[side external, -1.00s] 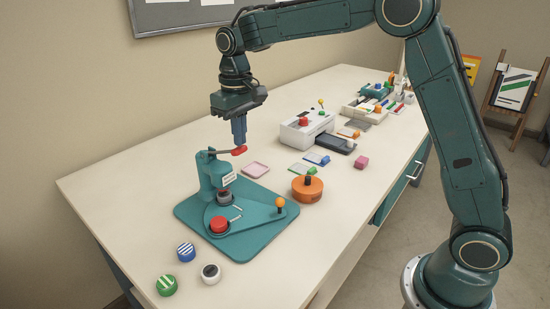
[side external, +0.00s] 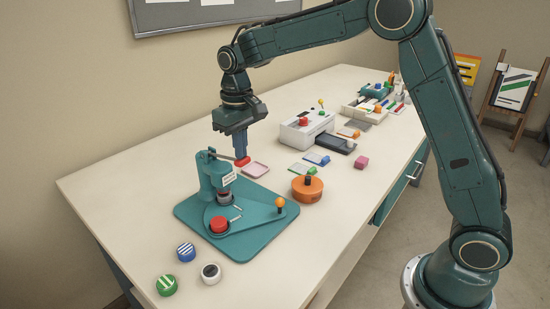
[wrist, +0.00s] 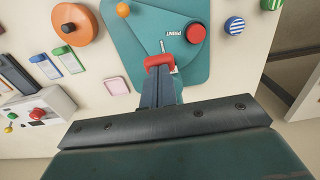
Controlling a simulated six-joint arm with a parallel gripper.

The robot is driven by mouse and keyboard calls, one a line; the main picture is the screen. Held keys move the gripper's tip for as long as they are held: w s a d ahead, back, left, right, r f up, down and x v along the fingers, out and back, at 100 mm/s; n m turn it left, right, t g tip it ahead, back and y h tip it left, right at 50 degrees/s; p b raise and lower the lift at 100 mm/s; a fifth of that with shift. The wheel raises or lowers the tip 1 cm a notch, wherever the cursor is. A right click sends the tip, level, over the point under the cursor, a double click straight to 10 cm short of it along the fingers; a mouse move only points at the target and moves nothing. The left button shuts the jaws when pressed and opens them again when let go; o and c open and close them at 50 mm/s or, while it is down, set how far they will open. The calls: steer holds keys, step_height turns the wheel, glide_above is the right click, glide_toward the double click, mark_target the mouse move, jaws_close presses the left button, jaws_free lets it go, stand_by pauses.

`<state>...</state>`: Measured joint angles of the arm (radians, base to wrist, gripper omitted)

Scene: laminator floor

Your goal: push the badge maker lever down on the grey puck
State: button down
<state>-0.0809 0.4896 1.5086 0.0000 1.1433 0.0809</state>
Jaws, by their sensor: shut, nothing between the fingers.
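The badge maker is a teal press (side external: 207,175) on a teal base plate (side external: 262,235). Its lever (side external: 242,162) has a red grip and slopes down toward the right. My gripper (side external: 240,155) is shut and empty, with its fingertips at the red grip, seemingly touching it from above. In the wrist view the red grip (wrist: 159,61) lies right at the tips of my fingers (wrist: 158,84). A grey puck (side external: 224,195) sits under the press head, mostly hidden by it. A red disc (side external: 219,225) lies in front of it on the plate; an orange knob (side external: 280,203) stands at the right.
An orange round tool (side external: 307,188) stands right of the plate. A pink tray (side external: 255,169) lies behind the lever. A white laminator (side external: 306,128) stands farther back.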

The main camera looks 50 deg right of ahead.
mark_target(242, 165)
steer(key=shift+f, duration=2.55)
steer(key=shift+r, duration=5.55)
